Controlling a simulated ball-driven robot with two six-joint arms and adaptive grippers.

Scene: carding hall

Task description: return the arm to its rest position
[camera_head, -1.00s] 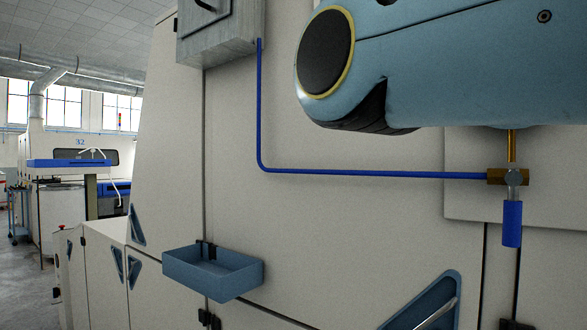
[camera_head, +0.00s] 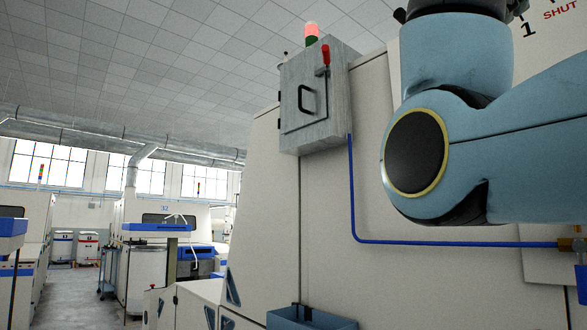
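One of my arms, with light blue links and a black round joint cap ringed in yellow, fills the upper right of the head view. It passes in front of the pale machine panel (camera_head: 325,215). It comes in from the right. Neither of my grippers shows in this view, so I cannot see whether they are open or shut.
A grey metal box (camera_head: 318,92) with a black handle and red lever is mounted on the machine, under a lit red beacon (camera_head: 311,29). A blue pipe (camera_head: 352,200) runs down and right to a valve (camera_head: 578,244). A blue tray (camera_head: 310,319) sits below. The left aisle floor (camera_head: 70,290) is open.

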